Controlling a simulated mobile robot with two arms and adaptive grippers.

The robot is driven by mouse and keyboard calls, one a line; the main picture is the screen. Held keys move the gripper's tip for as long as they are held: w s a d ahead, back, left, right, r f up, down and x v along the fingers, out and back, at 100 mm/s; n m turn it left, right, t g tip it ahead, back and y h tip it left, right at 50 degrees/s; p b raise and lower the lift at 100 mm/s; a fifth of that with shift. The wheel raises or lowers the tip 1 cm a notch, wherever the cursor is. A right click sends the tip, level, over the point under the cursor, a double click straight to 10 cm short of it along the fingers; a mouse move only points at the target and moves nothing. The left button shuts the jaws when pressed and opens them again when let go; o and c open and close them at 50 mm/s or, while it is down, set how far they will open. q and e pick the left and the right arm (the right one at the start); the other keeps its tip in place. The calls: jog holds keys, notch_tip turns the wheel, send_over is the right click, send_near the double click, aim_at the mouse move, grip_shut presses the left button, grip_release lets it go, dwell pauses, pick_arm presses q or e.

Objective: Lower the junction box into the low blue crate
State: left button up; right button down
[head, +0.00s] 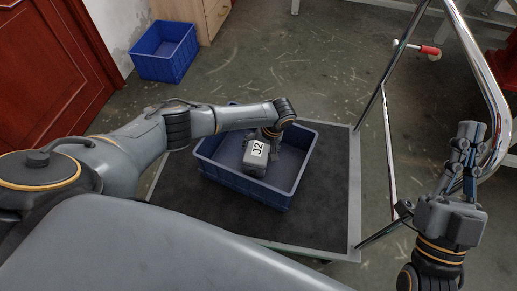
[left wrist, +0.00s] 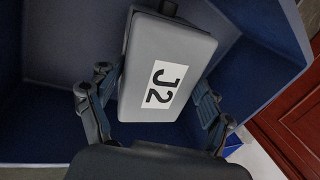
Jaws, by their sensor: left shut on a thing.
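The junction box (head: 256,157) is a grey box with a white "J2" label, in the head view. My left gripper (head: 268,140) is shut on it, one finger on each side. The box also fills the middle of the left wrist view (left wrist: 166,70), between the two fingers (left wrist: 155,105). The low blue crate (head: 246,186) stands on a dark-topped cart, and the box is over or inside its opening. I cannot tell whether the box touches the crate floor. My right gripper (head: 468,150) is at the right, away from the crate, its fingers close together and pointing up.
The dark cart top (head: 325,205) has bare room around the crate. A chrome rail (head: 484,75) rises at the right, near my right gripper. A second blue crate (head: 164,52) stands on the floor at the back left, beside a wooden cabinet (head: 196,15). A red door (head: 55,55) is at the left.

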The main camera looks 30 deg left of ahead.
pick_arm(q)
jog(key=shift+f, duration=0.4)
pick_arm(e)
jog(key=shift+s+d+r+t+y, duration=0.1)
jog(key=shift+s+r+t+y, duration=0.3)
jog(key=shift+s+r+t, duration=0.35)
dwell(0.4)
